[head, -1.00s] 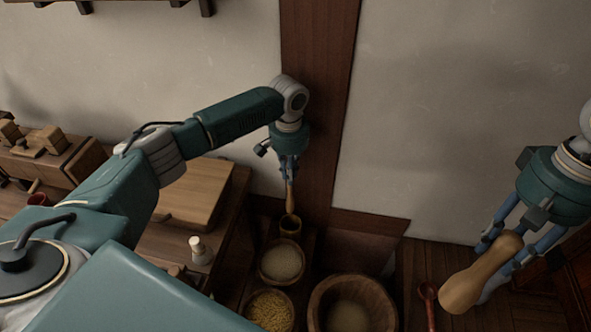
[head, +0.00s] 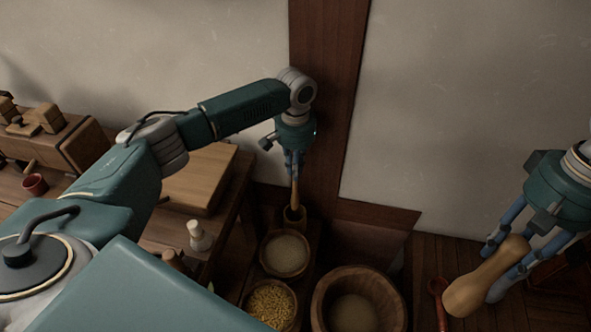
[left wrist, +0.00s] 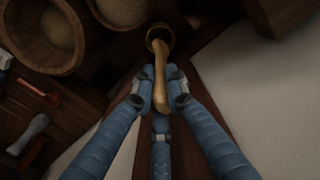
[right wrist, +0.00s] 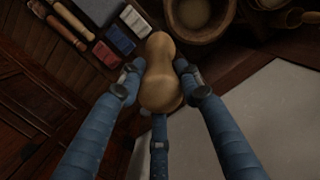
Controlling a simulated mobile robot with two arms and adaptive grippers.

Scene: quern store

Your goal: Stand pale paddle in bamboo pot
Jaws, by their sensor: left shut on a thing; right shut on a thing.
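My left gripper (head: 295,164) is shut on the pale paddle (head: 296,188), a slim light-brown wooden piece held upright. The bamboo pot (head: 290,222) is a small brown cup directly below it. In the left wrist view the paddle (left wrist: 160,75) reaches the mouth of the pot (left wrist: 153,33); its lower end seems just inside the rim, but how deep is hidden. My right gripper (head: 492,271) is shut on a waisted wooden pestle-like piece (head: 480,285), held clear of the pot at the right; it fills the right wrist view's middle (right wrist: 160,75).
A bowl of pale grain (head: 285,254), a bowl of yellow grain (head: 271,305) and a large wooden tub (head: 318,308) stand close in front of the pot. The wall post (head: 330,100) is right behind it. A red spoon (head: 437,288) lies at the right.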

